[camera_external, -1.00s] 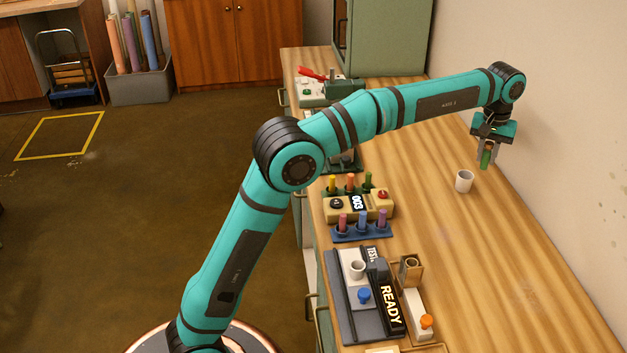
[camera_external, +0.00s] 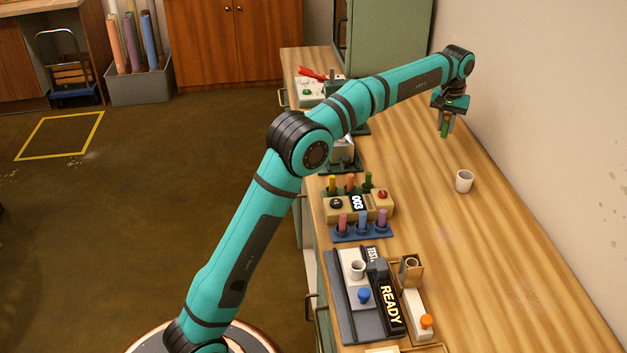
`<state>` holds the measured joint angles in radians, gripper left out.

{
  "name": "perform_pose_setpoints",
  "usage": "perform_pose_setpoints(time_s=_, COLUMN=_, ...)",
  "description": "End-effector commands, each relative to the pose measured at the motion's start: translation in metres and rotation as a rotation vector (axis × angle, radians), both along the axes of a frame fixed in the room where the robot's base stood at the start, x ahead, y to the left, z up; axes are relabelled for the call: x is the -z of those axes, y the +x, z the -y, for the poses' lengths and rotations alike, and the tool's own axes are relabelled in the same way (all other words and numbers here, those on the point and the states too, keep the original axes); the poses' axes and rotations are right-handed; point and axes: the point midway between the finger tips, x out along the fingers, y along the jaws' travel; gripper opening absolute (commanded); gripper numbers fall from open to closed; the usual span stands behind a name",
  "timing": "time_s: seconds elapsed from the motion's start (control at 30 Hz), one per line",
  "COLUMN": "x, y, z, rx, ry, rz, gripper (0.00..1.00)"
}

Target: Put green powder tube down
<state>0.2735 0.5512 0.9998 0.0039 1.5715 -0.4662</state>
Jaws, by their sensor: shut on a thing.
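My gripper (camera_external: 445,131) is shut on the green powder tube (camera_external: 443,130). It holds the tube roughly upright, lower end down, over the far part of the wooden table (camera_external: 520,240). I cannot tell whether the tube's lower end touches the tabletop. A white cup (camera_external: 464,181) stands on the table nearer than the gripper and a little to its right.
A beige device marked 003 (camera_external: 357,203) has coloured tubes behind it. A blue rack (camera_external: 362,231) holds three tubes. A READY device (camera_external: 390,305) stands at the front. A green cabinet (camera_external: 385,40) stands at the back. The table's right side is mostly clear.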

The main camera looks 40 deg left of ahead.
Motion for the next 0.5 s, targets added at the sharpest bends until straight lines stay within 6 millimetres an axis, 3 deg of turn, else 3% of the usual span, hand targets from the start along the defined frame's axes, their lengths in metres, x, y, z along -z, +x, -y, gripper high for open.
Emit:
perform_pose_setpoints(time_s=0.27, x=0.02, y=0.0, z=0.0, rx=0.0, ry=0.0, rz=0.001, gripper=0.0)
perform_pose_setpoints(time_s=0.5, x=0.051, y=-0.001, z=0.0, rx=0.0, ry=0.0, rz=-0.001, gripper=0.0)
